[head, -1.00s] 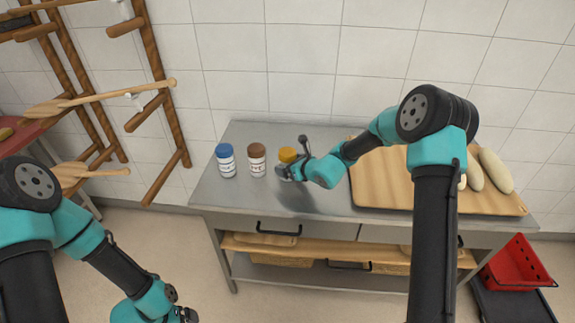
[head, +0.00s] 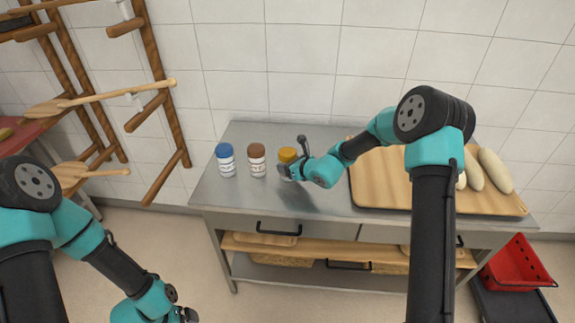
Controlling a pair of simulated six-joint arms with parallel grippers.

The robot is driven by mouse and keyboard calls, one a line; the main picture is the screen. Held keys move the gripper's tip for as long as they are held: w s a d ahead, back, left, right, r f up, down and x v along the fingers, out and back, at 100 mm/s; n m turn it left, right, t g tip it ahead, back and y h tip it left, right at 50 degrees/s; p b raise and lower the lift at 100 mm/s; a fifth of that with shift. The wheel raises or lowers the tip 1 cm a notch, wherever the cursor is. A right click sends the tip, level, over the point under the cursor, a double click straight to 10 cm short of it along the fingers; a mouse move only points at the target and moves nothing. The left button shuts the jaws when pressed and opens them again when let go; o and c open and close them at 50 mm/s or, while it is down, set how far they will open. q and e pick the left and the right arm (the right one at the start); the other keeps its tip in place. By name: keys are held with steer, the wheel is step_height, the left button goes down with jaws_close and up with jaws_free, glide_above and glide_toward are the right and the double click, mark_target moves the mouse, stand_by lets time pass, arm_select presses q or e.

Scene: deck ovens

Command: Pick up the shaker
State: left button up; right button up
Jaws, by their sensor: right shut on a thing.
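Three shakers stand in a row on the left part of the metal table (head: 235,198). One has a blue lid (head: 225,160), one has a brown lid (head: 257,160), and one has a yellow-orange lid (head: 287,154). My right gripper (head: 292,166) is at the yellow-lidded shaker and shut on it. The gripper hides most of that shaker's body; mainly its lid shows. I cannot tell whether it is clear of the table top. My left gripper (head: 188,316) is low at the bottom edge, mostly cut off, away from the table.
A wooden board (head: 380,190) with pale dough loaves (head: 495,170) lies on the right of the table. A wooden rack with peels (head: 100,97) stands at the left. A red basket (head: 515,268) is at the lower right. The table's front left is clear.

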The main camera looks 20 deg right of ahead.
mark_target(294, 158)
steer(key=c, duration=0.4)
steer(key=shift+r, duration=0.15)
steer(key=shift+r, duration=0.6)
step_height(294, 158, up, 2)
steer(key=s+a, duration=0.1)
steer(key=s, duration=0.4)
steer(key=s+a+r, duration=0.1)
steer(key=s+a, duration=0.1)
steer(key=s, duration=0.3)
steer(key=s+a, duration=0.1)
steer(key=s, duration=0.4)
steer(key=shift+s+a+r, duration=0.2)
steer(key=shift+a+r, duration=0.05)
